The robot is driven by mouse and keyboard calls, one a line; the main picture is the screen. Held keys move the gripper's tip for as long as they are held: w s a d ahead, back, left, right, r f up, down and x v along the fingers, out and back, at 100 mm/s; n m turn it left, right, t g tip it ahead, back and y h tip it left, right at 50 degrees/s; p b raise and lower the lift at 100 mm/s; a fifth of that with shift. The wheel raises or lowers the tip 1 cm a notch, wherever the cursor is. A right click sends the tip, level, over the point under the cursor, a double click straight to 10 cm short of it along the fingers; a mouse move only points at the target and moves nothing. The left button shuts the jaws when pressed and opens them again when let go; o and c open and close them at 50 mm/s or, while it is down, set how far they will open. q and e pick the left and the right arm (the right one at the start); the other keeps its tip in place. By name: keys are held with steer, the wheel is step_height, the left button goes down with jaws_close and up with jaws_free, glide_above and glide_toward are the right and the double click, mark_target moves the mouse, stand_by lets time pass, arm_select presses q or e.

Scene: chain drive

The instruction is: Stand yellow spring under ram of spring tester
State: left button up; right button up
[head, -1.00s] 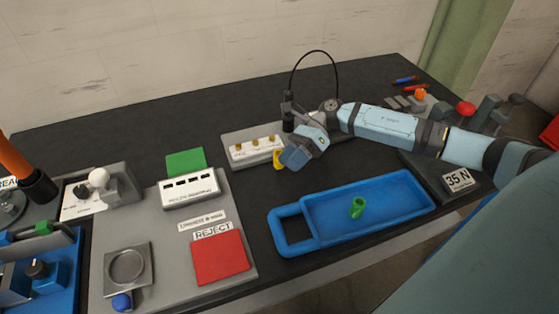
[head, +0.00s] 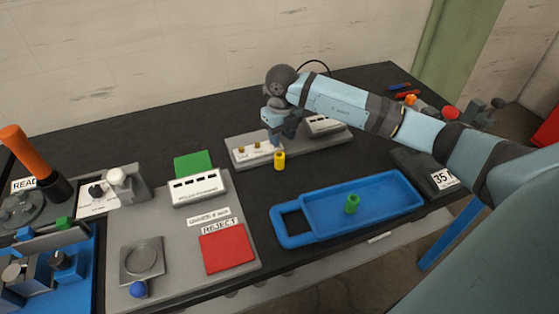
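The yellow spring (head: 280,161) is a short yellow cylinder, upright just below the fingers of my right gripper (head: 281,146). The gripper points down and appears shut on the spring's top, in front of the long grey fixture; the fingertips are small and partly hidden. I cannot tell whether the spring touches the table. My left gripper is out of view. I cannot clearly identify the spring tester or its ram; my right arm covers part of the table's back right.
The grey fixture (head: 239,156) carries small yellow pieces. A grey panel with a red REJECT pad (head: 227,249) and an orange-handled device (head: 30,158) stand left. A "35" label (head: 443,178) is at right. The table's back left is clear.

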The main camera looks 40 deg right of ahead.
mark_target(281, 156)
step_height(281, 156, down, 4)
steer(key=shift+f, duration=0.25)
step_height(281, 156, down, 5)
steer(key=shift+w+a+r+p, duration=0.1)
steer(key=shift+w+a+p, duration=0.05)
steer(key=shift+p, duration=0.3)
steer(key=shift+f, duration=0.25)
steer(key=c, duration=0.6)
steer(key=shift+r, duration=0.15)
steer(key=shift+c, duration=0.2)
step_height(281, 156, up, 20)
steer(key=shift+b, duration=0.45)
